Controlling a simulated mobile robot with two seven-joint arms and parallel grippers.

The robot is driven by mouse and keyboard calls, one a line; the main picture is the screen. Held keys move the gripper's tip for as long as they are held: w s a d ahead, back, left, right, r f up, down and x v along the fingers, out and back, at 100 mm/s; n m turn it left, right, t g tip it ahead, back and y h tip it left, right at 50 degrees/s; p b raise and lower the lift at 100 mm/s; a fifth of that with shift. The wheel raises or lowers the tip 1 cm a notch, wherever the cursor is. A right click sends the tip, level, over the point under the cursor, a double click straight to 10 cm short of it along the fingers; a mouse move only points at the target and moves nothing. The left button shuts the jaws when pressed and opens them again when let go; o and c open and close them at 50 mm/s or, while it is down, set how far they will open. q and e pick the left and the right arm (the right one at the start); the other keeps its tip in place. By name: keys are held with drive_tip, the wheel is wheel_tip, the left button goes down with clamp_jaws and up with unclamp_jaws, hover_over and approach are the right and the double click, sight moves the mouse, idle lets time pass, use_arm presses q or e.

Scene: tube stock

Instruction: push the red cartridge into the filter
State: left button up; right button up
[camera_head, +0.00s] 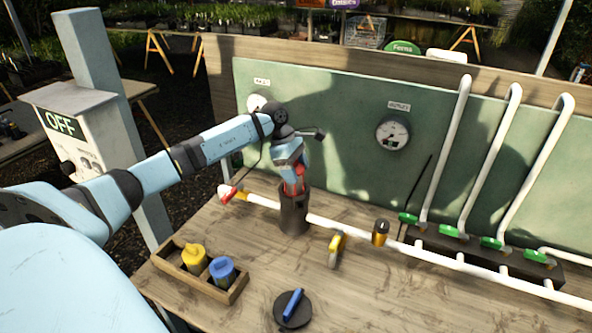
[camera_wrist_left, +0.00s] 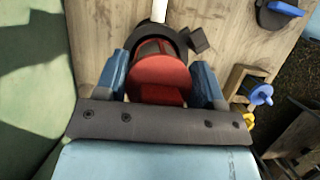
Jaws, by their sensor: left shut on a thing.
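The filter is a dark upright cylinder (camera_head: 293,216) on the white pipe in the head view. The red cartridge (camera_wrist_left: 160,80) shows as a red round end in the left wrist view, and a bit of its red (camera_head: 298,186) shows at the filter's mouth. My left gripper (camera_head: 291,178) is above the filter, its blue fingers shut on the cartridge from both sides. The cartridge's lower part is in the filter's open top, whose dark rim (camera_wrist_left: 180,36) shows beyond it; how deep it sits is hidden. My right gripper is not in view.
A wooden tray (camera_head: 236,293) with a yellow cartridge (camera_head: 194,258) and a blue cartridge (camera_head: 222,270) lies at front left. A black lid with a blue handle (camera_head: 293,307) lies on the bench. A yellow-handled valve (camera_head: 336,247) and several green-handled valves stand right.

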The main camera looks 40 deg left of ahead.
use_arm(q)
drive_tip(key=shift+f+b, duration=2)
drive_tip(key=shift+f, duration=0.35)
idle(0.5)
